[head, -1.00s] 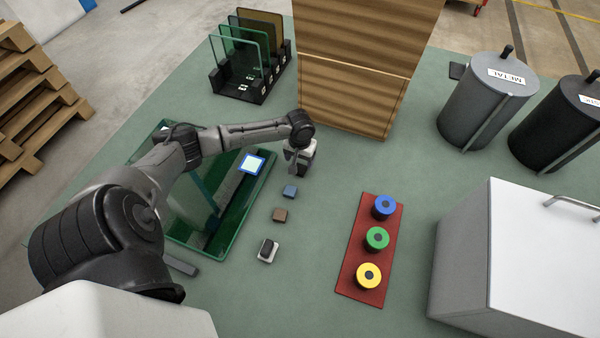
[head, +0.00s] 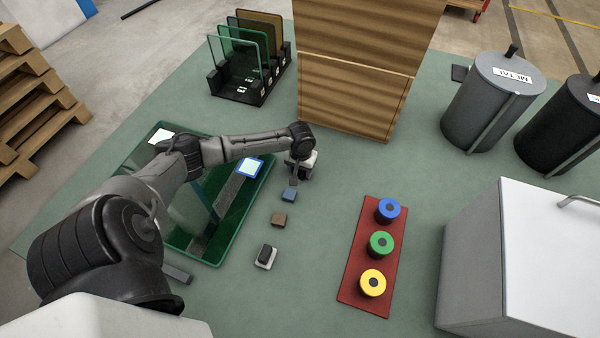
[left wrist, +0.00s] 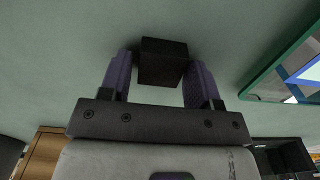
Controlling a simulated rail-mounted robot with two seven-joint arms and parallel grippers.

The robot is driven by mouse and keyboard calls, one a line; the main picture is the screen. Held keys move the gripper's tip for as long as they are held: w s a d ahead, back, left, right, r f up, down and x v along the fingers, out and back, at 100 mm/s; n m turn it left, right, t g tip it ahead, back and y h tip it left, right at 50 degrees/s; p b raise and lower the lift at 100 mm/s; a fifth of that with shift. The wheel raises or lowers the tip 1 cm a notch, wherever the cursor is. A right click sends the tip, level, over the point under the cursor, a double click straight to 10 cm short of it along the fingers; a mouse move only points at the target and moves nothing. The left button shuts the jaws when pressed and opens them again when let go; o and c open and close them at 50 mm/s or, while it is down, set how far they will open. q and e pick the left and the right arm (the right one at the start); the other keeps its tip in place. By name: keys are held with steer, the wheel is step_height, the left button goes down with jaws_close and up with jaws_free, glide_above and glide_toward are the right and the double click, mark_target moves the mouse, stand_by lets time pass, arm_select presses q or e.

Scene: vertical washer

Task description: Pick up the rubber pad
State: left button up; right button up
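A dark, near-black block (left wrist: 162,60), which looks like the rubber pad, lies between the fingers of my left gripper in the left wrist view. My left gripper (head: 295,180) is low over the table at the far end of a row of small pads. Its two fingers stand apart on either side of the block, with a gap at the left finger and little at the right. The gripper hides the block in the head view. My right gripper is not in view.
A blue pad (head: 289,195), a brown pad (head: 279,220) and a black-and-white piece (head: 266,256) line up nearer me. A green-edged glass tray (head: 262,195) lies left, a wooden box (head: 355,95) behind. A red board (head: 352,250) with coloured knobs stands right.

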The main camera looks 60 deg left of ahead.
arm_select(q)
steer(key=c, duration=0.7)
steer(key=shift+r, duration=0.1)
